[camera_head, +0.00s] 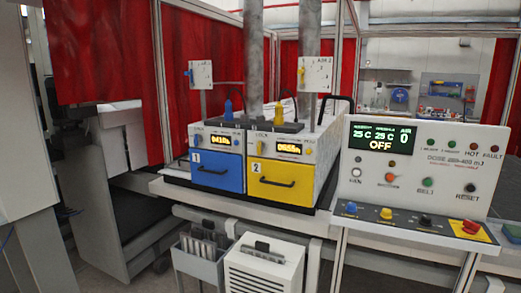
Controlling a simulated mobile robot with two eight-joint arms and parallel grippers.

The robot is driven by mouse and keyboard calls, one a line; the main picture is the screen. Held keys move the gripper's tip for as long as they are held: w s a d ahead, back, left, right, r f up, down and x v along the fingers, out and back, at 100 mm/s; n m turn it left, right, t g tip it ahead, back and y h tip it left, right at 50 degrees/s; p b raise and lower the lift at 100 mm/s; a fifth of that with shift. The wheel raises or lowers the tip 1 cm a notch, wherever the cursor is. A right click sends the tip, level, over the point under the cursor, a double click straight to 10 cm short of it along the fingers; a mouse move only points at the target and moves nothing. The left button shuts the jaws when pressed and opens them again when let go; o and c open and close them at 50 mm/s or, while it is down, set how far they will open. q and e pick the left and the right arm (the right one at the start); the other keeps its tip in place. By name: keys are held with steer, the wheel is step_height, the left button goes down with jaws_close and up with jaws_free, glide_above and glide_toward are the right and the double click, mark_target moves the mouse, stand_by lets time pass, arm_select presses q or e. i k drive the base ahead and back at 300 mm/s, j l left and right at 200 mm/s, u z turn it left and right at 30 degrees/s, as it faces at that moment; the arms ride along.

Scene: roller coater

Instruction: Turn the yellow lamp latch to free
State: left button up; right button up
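The yellow lamp unit (280,182), marked 2, stands on a bench in the middle of the view, with a dark handle on its front. Its upper panel shows a lit amber display (289,148) and small lettering that seems to read LOCK. A yellow latch-like knob (279,112) stands upright on its top. A small yellow knob (309,150) sits right of the display. Which of these is the lamp latch, and its setting, I cannot tell for sure. Neither of my grippers is in view.
A blue lamp unit (217,174), marked 1, stands directly left, with a blue knob (228,107) on top. A white control panel (412,165) stands at the right, with a row of knobs below. Two metal ducts rise behind. A white slotted box (263,268) sits below the bench.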

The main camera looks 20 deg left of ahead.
mark_target(260, 145)
steer(key=i+j+u, duration=0.2)
steer(key=j, duration=0.3)
steer(key=i+j+u, duration=0.25)
steer(key=j, duration=0.2)
steer(key=i+j+u, duration=0.2)
steer(key=i+j, duration=0.2)
